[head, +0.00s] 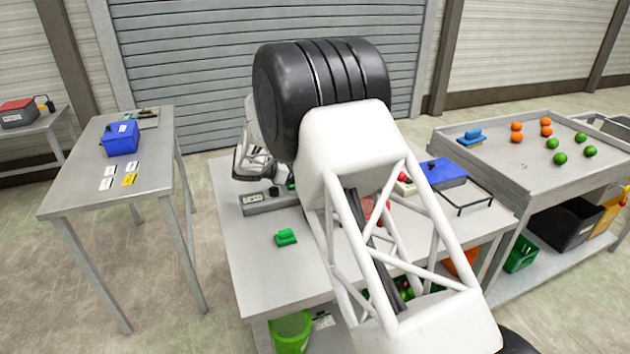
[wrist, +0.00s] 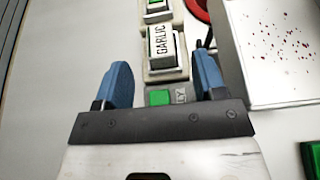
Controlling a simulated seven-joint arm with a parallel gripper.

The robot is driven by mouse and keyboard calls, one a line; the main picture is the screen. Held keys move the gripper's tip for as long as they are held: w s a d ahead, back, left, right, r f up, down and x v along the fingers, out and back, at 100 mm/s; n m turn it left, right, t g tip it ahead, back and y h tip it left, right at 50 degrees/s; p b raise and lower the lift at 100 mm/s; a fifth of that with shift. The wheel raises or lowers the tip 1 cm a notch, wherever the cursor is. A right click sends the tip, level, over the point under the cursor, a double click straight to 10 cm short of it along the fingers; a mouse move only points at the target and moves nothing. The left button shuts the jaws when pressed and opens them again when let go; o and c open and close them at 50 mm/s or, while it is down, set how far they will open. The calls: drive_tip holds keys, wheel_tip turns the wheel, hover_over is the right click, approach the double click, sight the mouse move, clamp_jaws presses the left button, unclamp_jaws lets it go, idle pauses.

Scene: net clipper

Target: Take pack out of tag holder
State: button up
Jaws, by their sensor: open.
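The tag holder is a long pale grey-beige strip that runs up the middle of the wrist view (wrist: 152,76). A white pack marked GARLIC (wrist: 161,46) sits in one of its slots. Above it another slot holds a white and green piece, cut by the frame edge. Below, a green piece (wrist: 160,98) and a tag with partly hidden letters show between my fingers. My gripper (wrist: 162,62) is open, with one blue finger on each side of the holder and nothing held. In the head view, my arm hides most of the gripper and part of the grey strip (head: 270,200) on the table.
In the wrist view, a white tray with red specks (wrist: 270,50) lies close to the right finger, and a green object (wrist: 312,155) lies lower right. In the head view, a green item (head: 286,237) lies on the clear left part of the table (head: 255,265).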

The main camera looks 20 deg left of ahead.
drive_tip(key=shift+x, duration=2)
drive_tip(key=shift+f, duration=0.1)
drive_tip(key=shift+c, duration=0.5)
drive_tip(key=c, duration=0.9)
